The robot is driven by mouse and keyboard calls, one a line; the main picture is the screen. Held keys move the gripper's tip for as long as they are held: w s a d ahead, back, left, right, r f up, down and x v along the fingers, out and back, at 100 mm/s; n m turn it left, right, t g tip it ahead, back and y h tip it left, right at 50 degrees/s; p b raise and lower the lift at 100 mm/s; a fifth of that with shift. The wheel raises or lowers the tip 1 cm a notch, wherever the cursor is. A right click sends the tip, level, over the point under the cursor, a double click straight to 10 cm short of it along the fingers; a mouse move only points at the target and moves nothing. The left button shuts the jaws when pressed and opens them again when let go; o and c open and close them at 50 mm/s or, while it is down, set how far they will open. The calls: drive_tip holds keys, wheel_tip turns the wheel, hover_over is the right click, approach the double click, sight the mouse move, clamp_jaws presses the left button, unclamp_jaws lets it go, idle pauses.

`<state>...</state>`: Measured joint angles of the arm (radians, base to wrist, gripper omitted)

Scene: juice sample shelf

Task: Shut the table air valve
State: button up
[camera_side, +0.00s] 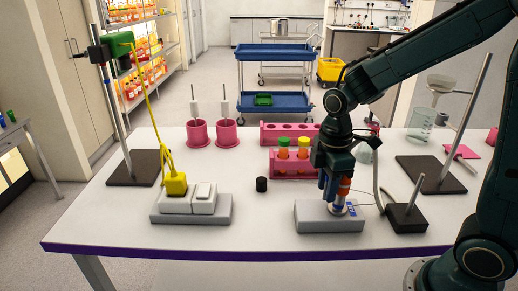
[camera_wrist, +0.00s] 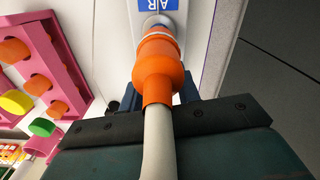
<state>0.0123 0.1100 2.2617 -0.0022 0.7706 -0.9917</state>
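The air outlet is a grey block (camera_side: 316,217) near the front edge of the table, with a blue AIR label (camera_wrist: 157,4) in the wrist view. An orange hose fitting (camera_wrist: 160,70) sits on a metal collar (camera_wrist: 158,22), and a pale hose (camera_wrist: 157,145) runs from it. My gripper (camera_side: 331,196) points down at the block, close beside the fitting. In the wrist view its blue fingers show on both sides of the fitting, partly hidden behind it. The valve handle cannot be made out, and whether the fingers touch anything is hidden.
A pink rack (camera_side: 291,168) with capped tubes stands behind and left of my gripper. A small black cap (camera_side: 261,184) lies left of the block. A stand with a black base (camera_side: 407,217) is close on the right. A grey block with switches (camera_side: 190,208) stands left.

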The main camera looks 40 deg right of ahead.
clamp_jaws()
drive_tip(key=shift+d, duration=0.1)
idle(0.3)
drive_tip(key=shift+w+d+g+y, duration=0.1)
drive_tip(key=shift+w+g+y, duration=0.05)
drive_tip(key=shift+g+y, duration=0.45)
unclamp_jaws()
wheel_tip(320, 180, up, 14)
drive_tip(key=w+d, duration=0.1)
drive_tip(key=shift+w+d+f, duration=0.15)
drive_tip(key=shift+f, duration=0.05)
idle(0.5)
